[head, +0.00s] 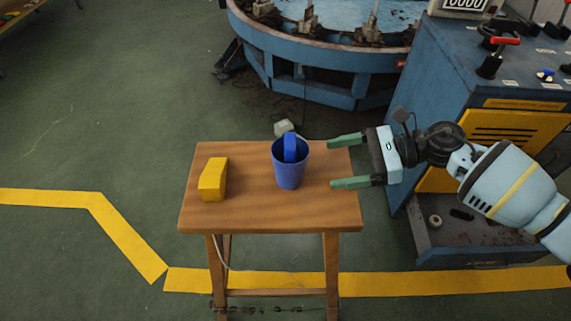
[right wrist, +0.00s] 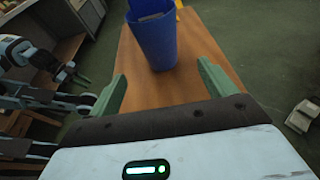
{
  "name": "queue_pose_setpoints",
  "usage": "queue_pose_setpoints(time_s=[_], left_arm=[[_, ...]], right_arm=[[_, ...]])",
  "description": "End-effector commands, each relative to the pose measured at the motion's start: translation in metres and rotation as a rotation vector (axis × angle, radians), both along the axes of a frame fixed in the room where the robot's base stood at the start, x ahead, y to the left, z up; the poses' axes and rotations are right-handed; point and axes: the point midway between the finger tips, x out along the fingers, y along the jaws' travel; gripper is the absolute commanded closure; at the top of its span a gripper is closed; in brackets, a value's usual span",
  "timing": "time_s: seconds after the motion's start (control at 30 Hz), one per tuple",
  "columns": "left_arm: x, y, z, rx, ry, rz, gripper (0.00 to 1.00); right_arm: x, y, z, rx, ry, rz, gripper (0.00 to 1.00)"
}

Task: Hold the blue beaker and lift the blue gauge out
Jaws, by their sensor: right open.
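The blue beaker (head: 289,177) stands upright on a small wooden table (head: 270,218). The blue gauge (head: 290,147) stands inside it, its top showing above the rim and its lower part hidden. My right gripper (head: 334,163) is open and empty, just right of the beaker, with its green fingers pointing left toward it. In the right wrist view the beaker (right wrist: 156,45) is ahead, beyond the fingertips and between their lines.
A yellow block (head: 213,180) lies on the table left of the beaker. A blue machine cabinet (head: 430,90) stands right of the table, and a round blue machine (head: 320,75) stands behind it. Green floor is open to the left.

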Motion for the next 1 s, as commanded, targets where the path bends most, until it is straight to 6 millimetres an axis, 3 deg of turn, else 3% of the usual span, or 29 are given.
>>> queue_pose_setpoints(time_s=[0.17, 0.7, 1.0], left_arm=[[0.0, -0.001, 0.0, -0.002, -0.001, 0.003, 0.8], [-0.002, -0.001, -0.002, -0.002, 0.005, 0.003, 0.8], [-0.003, 0.0, -0.008, 0.001, 0.01, -0.001, 0.8]], right_arm=[[0.0, 0.007, -0.002, 0.001, 0.001, 0.0, 0.17], [0.0, 0.069, -0.022, 0.002, 0.001, 0.001, 0.17], [0.0, 0.092, -0.029, 0.001, 0.001, -0.001, 0.17]])
